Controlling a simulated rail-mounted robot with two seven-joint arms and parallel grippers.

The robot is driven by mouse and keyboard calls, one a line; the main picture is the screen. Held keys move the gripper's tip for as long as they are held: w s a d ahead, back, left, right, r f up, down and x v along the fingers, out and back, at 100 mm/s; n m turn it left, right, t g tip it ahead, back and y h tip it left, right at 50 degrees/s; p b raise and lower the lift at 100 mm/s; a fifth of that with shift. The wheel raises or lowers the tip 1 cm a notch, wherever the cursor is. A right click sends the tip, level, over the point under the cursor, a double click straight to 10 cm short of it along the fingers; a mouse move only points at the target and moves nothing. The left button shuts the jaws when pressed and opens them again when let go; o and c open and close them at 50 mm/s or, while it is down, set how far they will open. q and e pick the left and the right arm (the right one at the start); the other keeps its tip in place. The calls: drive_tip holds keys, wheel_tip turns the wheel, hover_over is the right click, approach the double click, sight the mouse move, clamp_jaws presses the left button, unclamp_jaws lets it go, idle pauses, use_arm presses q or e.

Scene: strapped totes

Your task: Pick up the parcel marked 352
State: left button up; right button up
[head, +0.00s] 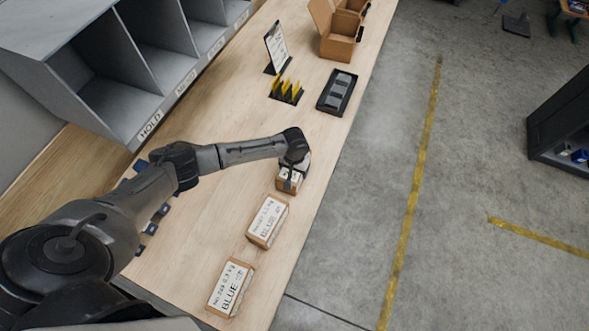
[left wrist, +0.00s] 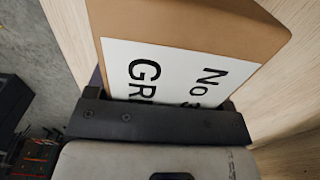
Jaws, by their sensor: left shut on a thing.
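My left gripper (head: 293,168) is shut on a small brown parcel (head: 286,185) near the table's right edge. In the left wrist view this parcel (left wrist: 215,28) fills the upper middle. Its white label starts "No 3" and "GR"; the rest is hidden behind the gripper (left wrist: 160,120). I cannot tell whether the parcel touches the table. A second parcel (head: 267,221) with a white label lies nearer. A third parcel (head: 230,288), its label reading BLUE, lies nearest. Their numbers are too small to read surely. My right gripper is not in view.
The wooden table (head: 215,230) has a grey sorting shelf (head: 120,95) along its left. A black tray (head: 337,92), yellow cards (head: 287,90), a clipboard stand (head: 276,48) and an open carton (head: 338,46) stand at the far end.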

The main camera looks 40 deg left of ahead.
use_arm(q)
drive_tip(key=shift+c, duration=0.6)
drive_tip(key=shift+r, duration=0.2)
